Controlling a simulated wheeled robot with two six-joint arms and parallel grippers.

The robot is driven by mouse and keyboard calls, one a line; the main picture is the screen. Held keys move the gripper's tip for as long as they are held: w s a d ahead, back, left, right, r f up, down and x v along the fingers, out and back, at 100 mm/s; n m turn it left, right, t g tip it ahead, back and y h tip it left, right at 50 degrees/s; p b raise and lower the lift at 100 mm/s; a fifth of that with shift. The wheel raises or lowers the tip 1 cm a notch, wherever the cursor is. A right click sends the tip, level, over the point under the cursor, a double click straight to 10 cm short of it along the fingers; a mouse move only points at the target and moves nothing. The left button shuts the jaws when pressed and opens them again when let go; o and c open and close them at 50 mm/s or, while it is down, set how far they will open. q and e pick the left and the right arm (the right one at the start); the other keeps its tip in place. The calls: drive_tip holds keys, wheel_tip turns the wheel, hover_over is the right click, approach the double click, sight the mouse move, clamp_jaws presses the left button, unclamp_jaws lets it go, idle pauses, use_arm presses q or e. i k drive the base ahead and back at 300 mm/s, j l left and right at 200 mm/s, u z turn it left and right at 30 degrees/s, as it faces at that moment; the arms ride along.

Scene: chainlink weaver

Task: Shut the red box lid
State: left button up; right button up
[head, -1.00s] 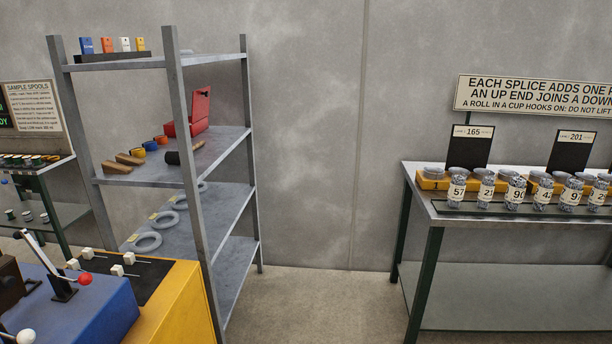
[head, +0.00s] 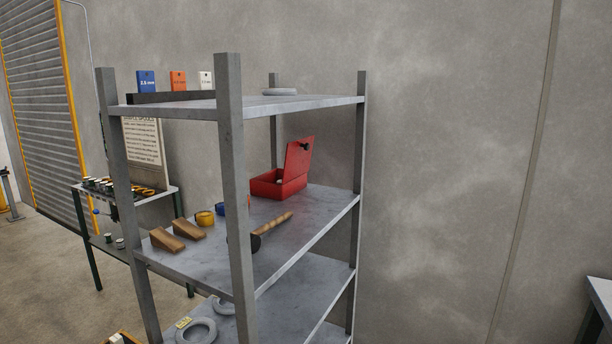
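The red box (head: 279,186) stands on the middle shelf of the grey metal rack, toward its back right corner. Its red lid (head: 298,158) is open, standing up and tilted slightly back, with a small dark latch near its top edge. The inside of the box is mostly hidden by its front wall. Neither of my grippers shows in the head view.
The same shelf (head: 310,212) holds a mallet (head: 270,230), wooden wedges (head: 167,239) and tape rolls (head: 205,218). A rack post (head: 236,200) stands in front, left of the box. A table (head: 600,300) is at far right.

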sight(297, 156)
drive_tip(key=i+u, duration=0.2)
drive_tip(key=i+l+u, duration=0.15)
drive_tip(key=u, duration=0.3)
drive_tip(key=i+l+u, duration=0.25)
drive_tip(key=u, duration=0.2)
